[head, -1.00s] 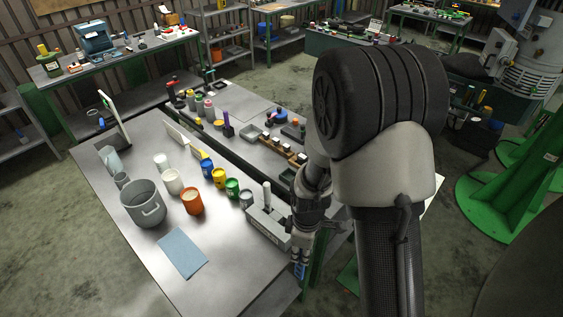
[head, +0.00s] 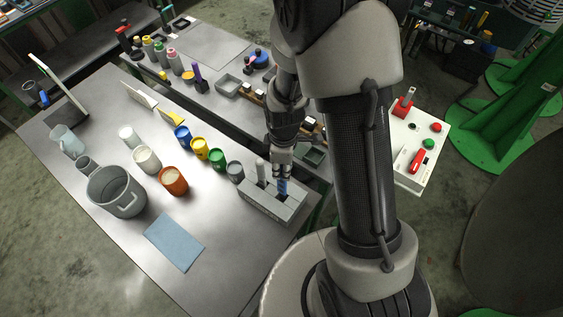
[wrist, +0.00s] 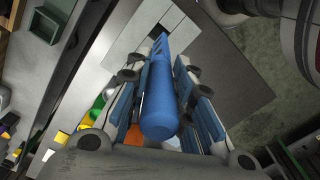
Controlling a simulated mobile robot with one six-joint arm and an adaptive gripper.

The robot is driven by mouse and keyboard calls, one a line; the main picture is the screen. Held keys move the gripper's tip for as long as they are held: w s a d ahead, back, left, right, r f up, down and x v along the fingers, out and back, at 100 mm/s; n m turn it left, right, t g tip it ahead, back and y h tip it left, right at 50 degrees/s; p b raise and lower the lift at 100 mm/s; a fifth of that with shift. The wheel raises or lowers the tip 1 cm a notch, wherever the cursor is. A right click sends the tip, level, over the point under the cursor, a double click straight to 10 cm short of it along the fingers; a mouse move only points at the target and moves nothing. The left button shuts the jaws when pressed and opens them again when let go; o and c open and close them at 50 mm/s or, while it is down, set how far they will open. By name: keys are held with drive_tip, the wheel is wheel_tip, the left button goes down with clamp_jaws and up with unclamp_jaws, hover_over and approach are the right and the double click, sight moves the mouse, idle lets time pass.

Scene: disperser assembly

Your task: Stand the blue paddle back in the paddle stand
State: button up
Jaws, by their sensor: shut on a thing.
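The blue paddle (head: 283,187) is upright in my gripper (head: 281,173), its lower end at the right slot of the grey paddle stand (head: 262,208). I cannot tell how far it is inside the slot. Part of the light grey stand (wrist: 152,32) shows beyond the handle.
A row of grey, green, yellow and blue cans (head: 217,158) stands left of the stand. A grey pot (head: 115,195), an orange can (head: 174,181) and a blue cloth (head: 174,243) are on the steel table (head: 130,265). A wooden rack and trays lie behind.

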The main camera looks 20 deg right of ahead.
drive_tip(key=shift+w+f+b, duration=0.1)
drive_tip(key=shift+f+b, duration=3.5)
drive_tip(key=shift+f, duration=1.55)
drive_tip(key=o, duration=1)
drive_tip(key=shift+r, duration=0.15)
wheel_tip(320, 180, up, 12)
drive_tip(key=shift+f, duration=0.1)
